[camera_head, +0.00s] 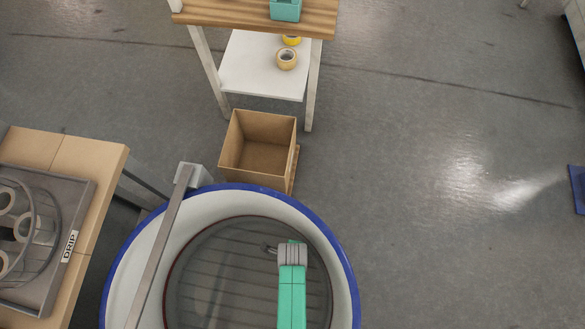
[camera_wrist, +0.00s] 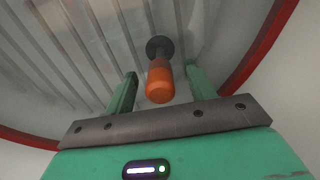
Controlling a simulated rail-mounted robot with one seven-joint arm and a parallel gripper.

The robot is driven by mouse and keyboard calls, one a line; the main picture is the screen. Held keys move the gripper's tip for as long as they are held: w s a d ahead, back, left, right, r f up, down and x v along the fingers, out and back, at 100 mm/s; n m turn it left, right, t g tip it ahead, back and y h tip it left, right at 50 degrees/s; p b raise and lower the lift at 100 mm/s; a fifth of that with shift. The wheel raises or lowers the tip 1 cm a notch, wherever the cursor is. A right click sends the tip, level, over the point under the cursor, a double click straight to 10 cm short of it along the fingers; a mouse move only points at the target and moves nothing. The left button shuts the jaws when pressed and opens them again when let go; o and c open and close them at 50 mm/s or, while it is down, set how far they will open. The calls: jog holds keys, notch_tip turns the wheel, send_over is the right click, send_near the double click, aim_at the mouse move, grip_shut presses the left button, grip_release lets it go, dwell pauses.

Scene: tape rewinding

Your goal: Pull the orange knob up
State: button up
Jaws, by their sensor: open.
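The orange knob (camera_wrist: 159,84) shows in the wrist view as a short orange cylinder on a dark round base (camera_wrist: 159,47), fixed to a ribbed grey surface. My gripper (camera_wrist: 162,72) is open, with one green finger on each side of the knob. Small gaps show between the fingers and the knob, and nothing is held. In the camera_head view my green and grey arm (camera_head: 292,290) reaches over the inside of a large round white tub with a blue rim (camera_head: 345,245). The orange knob cannot be made out in that view.
A grey bar (camera_head: 160,250) crosses the tub's left side. An open cardboard box (camera_head: 228,150) stands behind the tub, before a shelf (camera_head: 250,75) holding tape rolls (camera_head: 287,59). A wooden table (camera_head: 100,160) with a grey tray (camera_head: 75,215) is at left. The floor at right is mostly clear.

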jog(key=shift+r, duration=0.1)
jog(key=c, duration=1.1)
notch_tip(320, 180, up, 5)
jog(key=p, duration=0.4)
jog(key=shift+f+p, duration=0.2)
jog(key=shift+p, duration=0.15)
jog(key=o, duration=1)
notch_tip(320, 180, up, 10)
jog(key=p, duration=1)
